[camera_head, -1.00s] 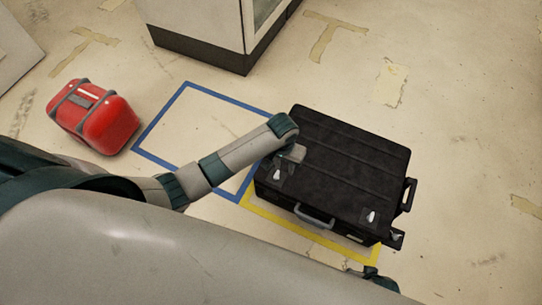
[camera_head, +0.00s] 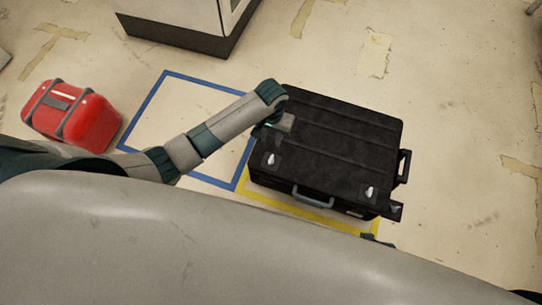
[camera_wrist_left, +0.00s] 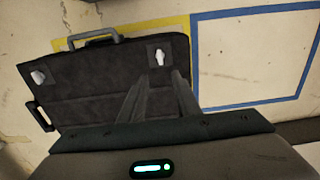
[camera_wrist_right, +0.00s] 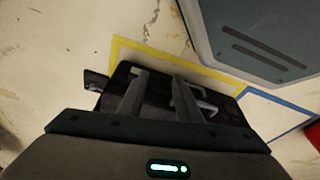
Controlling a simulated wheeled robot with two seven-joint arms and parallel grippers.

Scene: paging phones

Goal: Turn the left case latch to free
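The black case (camera_head: 335,135) lies flat inside a yellow floor outline, its grey handle (camera_head: 312,197) facing me. The left latch (camera_head: 270,159) is a small white tab on a dark plate near the case's front left corner. It also shows in the left wrist view (camera_wrist_left: 160,57), just beyond the fingertips, with no contact visible. The right latch (camera_head: 369,191) is a similar white tab. My left gripper (camera_wrist_left: 160,80) is open and empty over the case lid, behind the left latch. My right gripper (camera_wrist_right: 160,77) is open and empty, pointing towards the case's front; its fingers partly hide the handle.
A blue floor outline (camera_head: 160,85) left of the case is empty apart from my arm above it. A red case (camera_head: 75,118) stands further left. A white cabinet (camera_head: 185,15) stands at the back. The floor right of the case is clear.

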